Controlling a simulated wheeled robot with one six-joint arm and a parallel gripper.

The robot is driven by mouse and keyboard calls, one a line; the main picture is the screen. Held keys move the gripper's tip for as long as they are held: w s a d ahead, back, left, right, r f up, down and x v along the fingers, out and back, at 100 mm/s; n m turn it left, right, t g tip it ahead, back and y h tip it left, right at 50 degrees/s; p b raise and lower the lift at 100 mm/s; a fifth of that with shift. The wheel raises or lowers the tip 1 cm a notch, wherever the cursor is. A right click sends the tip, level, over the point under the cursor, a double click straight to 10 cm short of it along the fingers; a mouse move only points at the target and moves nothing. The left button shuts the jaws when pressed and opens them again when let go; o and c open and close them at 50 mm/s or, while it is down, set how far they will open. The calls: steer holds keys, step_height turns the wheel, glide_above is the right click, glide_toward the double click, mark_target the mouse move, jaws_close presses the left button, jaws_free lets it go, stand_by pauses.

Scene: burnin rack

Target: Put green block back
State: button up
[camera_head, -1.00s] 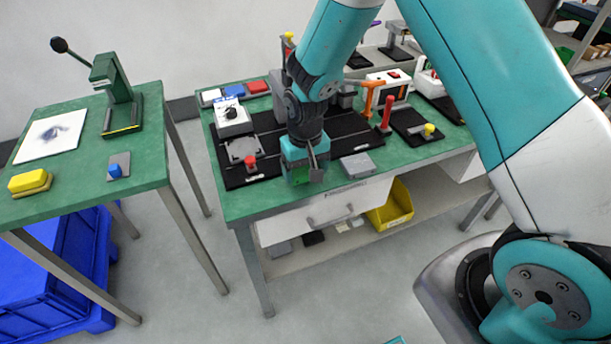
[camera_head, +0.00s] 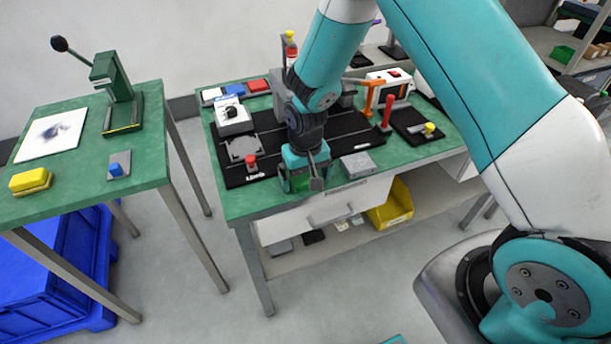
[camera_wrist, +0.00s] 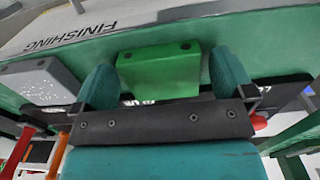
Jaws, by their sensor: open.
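The green block (camera_wrist: 160,72) shows in the wrist view between the two teal fingers of my gripper (camera_wrist: 165,82), with gaps on both sides. My gripper is open around it, and no grip on it shows. In the head view my gripper (camera_head: 302,182) is low at the front edge of the green-topped bench (camera_head: 235,212). A bit of the green block (camera_head: 299,184) shows there between the fingers; the rest is hidden by the gripper.
A grey block (camera_head: 358,164) lies right of my gripper. A red-knobbed part (camera_head: 250,162) on a black plate stands to its left. A red post (camera_head: 387,112) and orange tool (camera_head: 368,98) stand farther right. A white drawer (camera_head: 330,208) is below.

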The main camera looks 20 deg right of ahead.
mark_target(306, 178)
step_height(306, 178, up, 12)
steer(key=b, duration=0.1)
steer(key=s+a+r+n+y, duration=0.2)
steer(key=s+r, duration=0.5)
steer(key=s, duration=0.5)
steer(key=s+a+r+n+y, duration=0.2)
steer(key=s+r+n, duration=0.3)
steer(key=s+r, duration=0.3)
steer(key=s+a, duration=0.1)
steer(key=s, duration=0.3)
steer(key=shift+s, duration=0.2)
